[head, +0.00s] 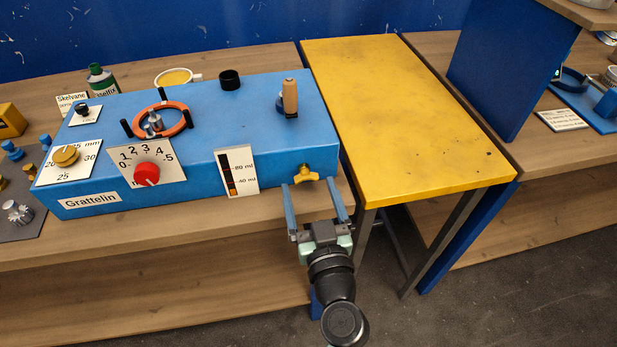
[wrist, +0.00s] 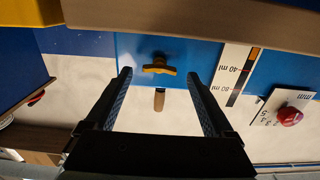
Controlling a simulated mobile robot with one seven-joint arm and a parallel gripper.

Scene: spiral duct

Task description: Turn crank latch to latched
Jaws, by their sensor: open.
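A crank-like wooden handle (head: 290,98) stands upright on a dark base on top of the blue box (head: 230,130), near its right end. A yellow wing-shaped knob (head: 306,173) sits on the box's front face, low at the right. No label shows which of the two is the crank latch. My gripper (head: 309,184) is open and empty in front of the yellow knob, its fingers pointing at the front face. In the wrist view, the yellow knob (wrist: 159,67) and the wooden handle (wrist: 159,101) appear between the spread fingers (wrist: 158,75), apart from them.
A red knob (head: 146,174), a scale card (head: 237,171) and an orange ring (head: 160,121) are on the box to the left. A black cup (head: 229,80) stands at its back. A yellow table (head: 410,120) stands close on the right. The floor (head: 520,270) at front right is clear.

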